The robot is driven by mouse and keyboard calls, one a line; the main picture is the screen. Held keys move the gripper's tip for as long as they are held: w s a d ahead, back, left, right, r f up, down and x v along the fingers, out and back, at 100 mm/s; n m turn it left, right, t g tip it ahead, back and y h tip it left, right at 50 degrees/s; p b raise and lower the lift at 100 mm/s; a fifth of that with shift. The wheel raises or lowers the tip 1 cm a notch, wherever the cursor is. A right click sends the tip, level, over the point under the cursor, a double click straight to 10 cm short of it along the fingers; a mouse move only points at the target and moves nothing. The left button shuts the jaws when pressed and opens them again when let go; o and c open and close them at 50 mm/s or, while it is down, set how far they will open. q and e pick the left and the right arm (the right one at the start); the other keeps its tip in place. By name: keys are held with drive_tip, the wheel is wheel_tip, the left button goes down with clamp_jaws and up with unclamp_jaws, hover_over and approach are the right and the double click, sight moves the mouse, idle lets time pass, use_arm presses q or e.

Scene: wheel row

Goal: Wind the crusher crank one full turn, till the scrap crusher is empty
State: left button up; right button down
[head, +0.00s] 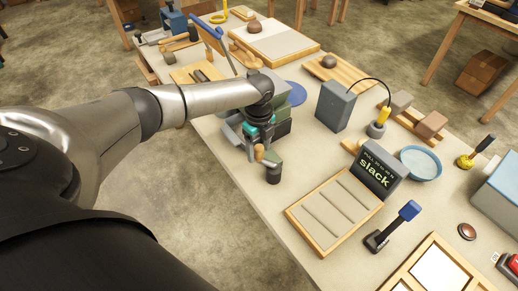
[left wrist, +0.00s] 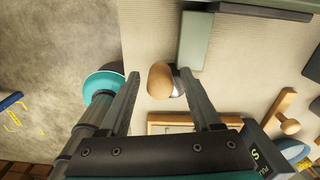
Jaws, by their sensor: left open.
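The crank's wooden knob (head: 259,152) shows just below my left gripper (head: 254,138) in the head view. In the left wrist view the round tan knob (left wrist: 160,80) lies between the two fingers of the left gripper (left wrist: 160,77), which stand apart with gaps on both sides. A grey-green block (head: 283,128), which looks like the scrap crusher, is partly hidden behind the gripper and forearm. A grey-green part (left wrist: 195,40) shows beyond the fingertips. I cannot see inside the crusher or tell whether scrap is in it. My right gripper is not in view.
A short dark cylinder (head: 273,174) stands close to the knob. A slotted wooden tray (head: 313,228), a "slack" display (head: 376,170), a dark grey box (head: 334,106) and a blue-handled lever (head: 394,226) stand to the right. Open floor lies left of the bench edge.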

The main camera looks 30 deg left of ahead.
use_arm(q)
clamp_jaws()
idle(0.5)
